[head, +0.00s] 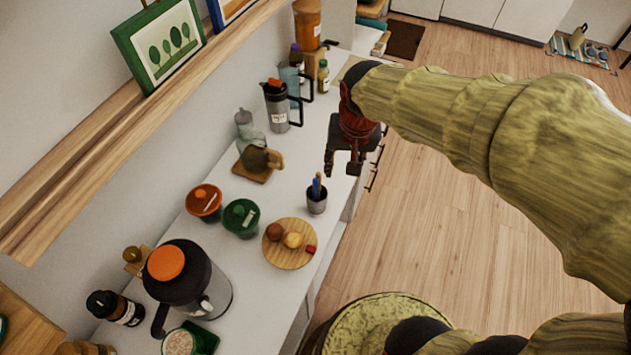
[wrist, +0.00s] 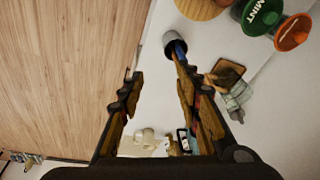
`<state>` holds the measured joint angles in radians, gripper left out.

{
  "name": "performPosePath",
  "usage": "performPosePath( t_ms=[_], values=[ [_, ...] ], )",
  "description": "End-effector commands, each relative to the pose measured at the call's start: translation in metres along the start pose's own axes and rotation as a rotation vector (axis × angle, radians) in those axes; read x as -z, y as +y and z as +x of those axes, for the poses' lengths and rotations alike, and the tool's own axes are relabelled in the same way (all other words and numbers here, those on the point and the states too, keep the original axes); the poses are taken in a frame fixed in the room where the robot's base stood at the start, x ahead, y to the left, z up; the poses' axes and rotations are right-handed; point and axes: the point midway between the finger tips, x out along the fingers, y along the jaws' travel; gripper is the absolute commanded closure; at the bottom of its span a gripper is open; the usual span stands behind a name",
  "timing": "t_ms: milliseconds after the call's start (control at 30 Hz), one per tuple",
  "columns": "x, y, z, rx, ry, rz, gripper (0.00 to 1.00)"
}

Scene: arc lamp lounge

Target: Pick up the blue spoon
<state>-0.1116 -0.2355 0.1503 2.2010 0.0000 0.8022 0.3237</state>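The blue spoon (head: 317,184) stands in a small grey cup (head: 317,204) on the white counter, only its upper part showing above the rim. In the wrist view, the spoon (wrist: 180,49) sticks out of the cup (wrist: 172,43), near the tip of the right finger, which partly covers it. My gripper (head: 342,168) is above the counter's edge, up and to the right of the cup in the head view. In the wrist view, my gripper (wrist: 157,75) is open, with nothing between its fingers.
A round wooden board (head: 281,259) with small food items lies in front of the cup. Green (head: 241,218) and orange (head: 203,201) bowls stand to its left. A teapot (head: 260,158) on a wooden trivet and a tall press (head: 277,105) stand farther back.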

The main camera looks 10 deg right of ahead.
Motion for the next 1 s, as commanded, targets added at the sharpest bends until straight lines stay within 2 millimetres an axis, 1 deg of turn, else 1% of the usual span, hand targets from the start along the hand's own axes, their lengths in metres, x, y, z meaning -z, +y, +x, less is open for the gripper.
performPosePath(
  t_ms=[33, 100, 200, 300, 400, 467, 633, 1000],
  values=[
    [0.009, -0.008, 0.003, -0.009, -0.033, 0.015, 0.66],
    [0.020, -0.019, 0.015, -0.019, -0.066, 0.044, 0.66],
    [0.030, -0.032, 0.034, -0.038, -0.113, 0.084, 0.66],
    [0.037, -0.044, 0.053, -0.055, -0.149, 0.117, 0.66],
    [0.040, -0.052, 0.070, -0.072, -0.178, 0.145, 0.66],
    [0.042, -0.056, 0.078, -0.078, -0.189, 0.156, 0.66],
    [0.041, -0.061, 0.093, -0.090, -0.205, 0.174, 0.66],
    [0.029, -0.057, 0.129, -0.091, -0.207, 0.177, 0.66]
  ],
)
